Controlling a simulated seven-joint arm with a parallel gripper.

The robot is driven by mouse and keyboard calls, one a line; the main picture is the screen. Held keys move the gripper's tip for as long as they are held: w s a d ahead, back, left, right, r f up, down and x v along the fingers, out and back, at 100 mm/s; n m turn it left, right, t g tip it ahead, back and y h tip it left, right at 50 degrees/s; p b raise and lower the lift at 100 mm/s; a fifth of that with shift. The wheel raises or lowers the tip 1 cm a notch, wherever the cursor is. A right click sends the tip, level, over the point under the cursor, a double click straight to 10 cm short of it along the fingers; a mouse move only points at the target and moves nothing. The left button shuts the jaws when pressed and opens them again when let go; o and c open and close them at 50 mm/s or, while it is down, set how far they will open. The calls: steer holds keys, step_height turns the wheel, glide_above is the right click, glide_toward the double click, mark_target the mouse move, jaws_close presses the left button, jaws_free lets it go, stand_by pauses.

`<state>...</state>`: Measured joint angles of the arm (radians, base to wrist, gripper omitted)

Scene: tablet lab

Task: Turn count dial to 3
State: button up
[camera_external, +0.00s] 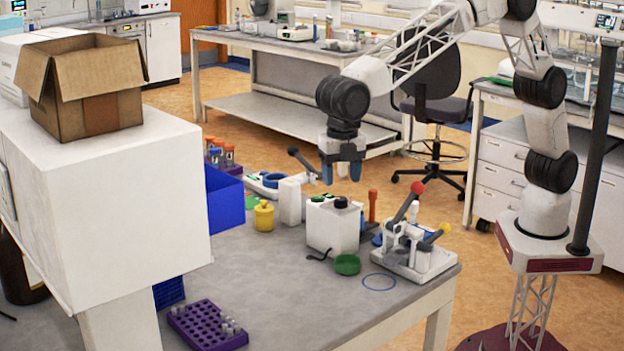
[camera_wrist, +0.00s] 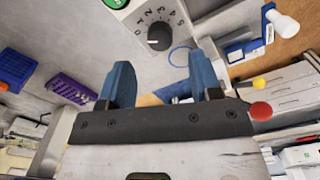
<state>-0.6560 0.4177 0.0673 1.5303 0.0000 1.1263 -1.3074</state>
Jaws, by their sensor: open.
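The count dial is a dark round knob (camera_wrist: 159,36) on a white panel, ringed by small printed numbers in the wrist view. In the external view the dial (camera_external: 341,202) sits on top of a white box-shaped device (camera_external: 333,226). My gripper (camera_external: 341,172) hangs above the device, pointing down. Its two blue fingers are spread apart with nothing between them. In the wrist view my gripper (camera_wrist: 160,72) is apart from the dial.
A green button (camera_wrist: 115,3) is on the same panel. A lever device (camera_external: 414,250) with red and yellow knobs stands at right. A green dish (camera_external: 347,264), a yellow container (camera_external: 264,216) and a purple rack (camera_external: 207,325) are on the bench. The front bench middle is clear.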

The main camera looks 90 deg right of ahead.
mark_target(341, 198)
steer(key=shift+f, duration=2.65)
steer(key=c, duration=0.9)
